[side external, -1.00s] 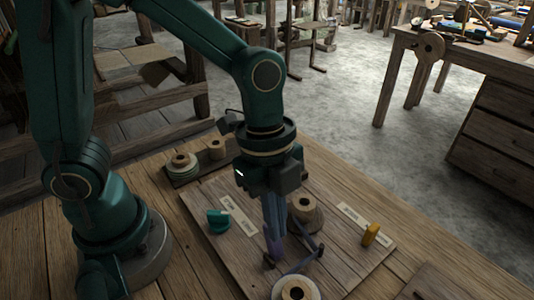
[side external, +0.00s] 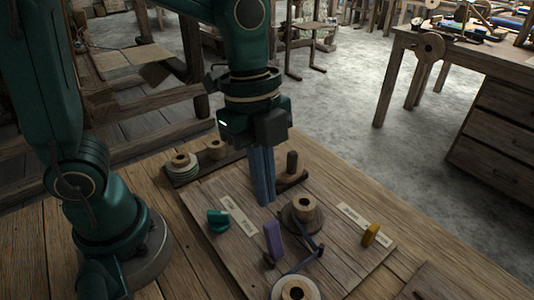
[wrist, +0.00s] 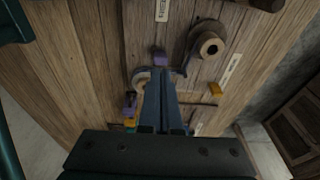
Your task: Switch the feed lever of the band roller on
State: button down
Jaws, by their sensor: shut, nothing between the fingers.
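A purple upright lever (side external: 273,241) stands on the wooden panel (side external: 230,252) beside the band roller's spool (side external: 303,212). A dark band runs from that spool toward a front spool (side external: 297,289). My gripper (side external: 266,202) is shut and empty, pointing down above the panel, behind the purple lever and apart from it. In the wrist view my fingers (wrist: 160,75) reach toward the purple lever (wrist: 161,59), with the spool (wrist: 209,45) to the right. I cannot tell from the labels which lever is the feed lever.
A teal knob (side external: 218,220) stands left of a pale label (side external: 238,216). A yellow knob (side external: 370,234) stands at another label (side external: 364,224). A wooden peg (side external: 292,165) is close behind my fingers. A rack of spools (side external: 182,166) is at the back left.

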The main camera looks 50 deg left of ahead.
jog(key=shift+a+r, duration=0.8)
jog(key=shift+r, duration=0.3)
jog(key=shift+a+r, duration=0.75)
jog(key=shift+r, duration=0.35)
